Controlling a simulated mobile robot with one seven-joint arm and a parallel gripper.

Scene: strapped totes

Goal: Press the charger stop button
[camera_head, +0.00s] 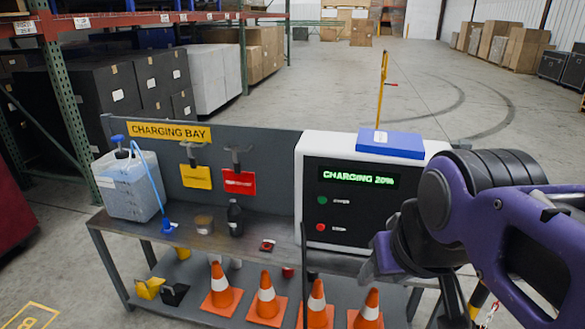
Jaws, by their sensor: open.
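The charger (374,165) is a white box with a black front panel, standing on the right part of the bench. Its green display (358,178) reads what looks like "CHARGING 20%". Below are a green button (321,200) and, lower, a red button (320,227), each with a small label too blurred to read surely. The red one appears to be the stop button. My gripper (372,268) is at the lower right of the charger panel, right of and below the red button and apart from it in the picture. It is open; its fingers are partly hidden by my arm.
The bench (205,241) carries a jug (128,187), a tin (204,224), a dark bottle (235,219) and a small red-topped item (267,245). A blue case (391,144) lies on the charger. Several cones (267,297) stand on the lower shelf. A thin dark upright (304,270) rises beside the charger.

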